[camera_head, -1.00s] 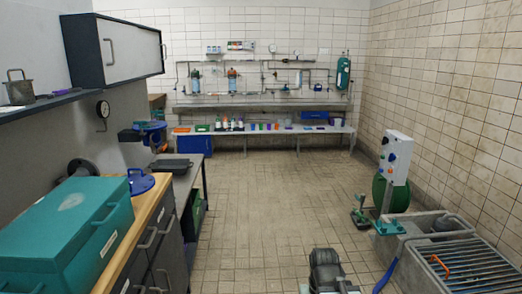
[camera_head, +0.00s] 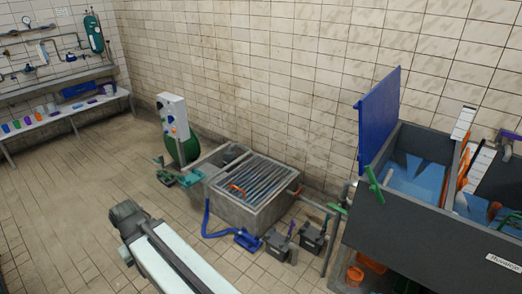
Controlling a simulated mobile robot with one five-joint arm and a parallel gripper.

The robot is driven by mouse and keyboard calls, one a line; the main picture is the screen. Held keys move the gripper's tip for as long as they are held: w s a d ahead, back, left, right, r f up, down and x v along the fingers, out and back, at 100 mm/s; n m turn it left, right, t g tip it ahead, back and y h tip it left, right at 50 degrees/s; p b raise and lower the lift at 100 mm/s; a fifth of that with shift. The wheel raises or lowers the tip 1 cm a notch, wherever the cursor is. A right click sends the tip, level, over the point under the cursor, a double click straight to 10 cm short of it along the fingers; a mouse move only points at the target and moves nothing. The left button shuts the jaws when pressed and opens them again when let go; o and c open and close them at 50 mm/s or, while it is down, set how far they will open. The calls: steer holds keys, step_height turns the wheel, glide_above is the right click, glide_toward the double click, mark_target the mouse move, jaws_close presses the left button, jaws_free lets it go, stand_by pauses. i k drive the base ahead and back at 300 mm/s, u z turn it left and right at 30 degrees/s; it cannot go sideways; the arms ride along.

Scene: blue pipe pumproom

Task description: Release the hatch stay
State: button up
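A blue panel (camera_head: 379,118) stands upright like a raised lid at the left end of a large grey tank (camera_head: 430,237). A short green bar (camera_head: 375,185) sits tilted at the tank's near left corner, below the panel. It may be the hatch stay, but I cannot tell for certain. I cannot make out how it joins the panel or the tank. A barred grate (camera_head: 257,180) with an orange handle-like piece (camera_head: 238,191) lies over a concrete pit by the wall.
A blue hose (camera_head: 207,220) and dark boxes (camera_head: 312,237) lie on the floor by the pit. A green-wheeled machine with a white panel (camera_head: 174,115) stands behind it. An orange bucket (camera_head: 355,275) is under the tank. The tiled floor (camera_head: 80,185) at left is clear.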

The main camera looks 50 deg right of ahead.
mark_target(374, 187)
steer(key=u, duration=0.05)
steer(key=k, duration=1.1)
steer(key=z, duration=0.65)
steer(key=i, duration=0.55)
steer(key=u, duration=0.1)
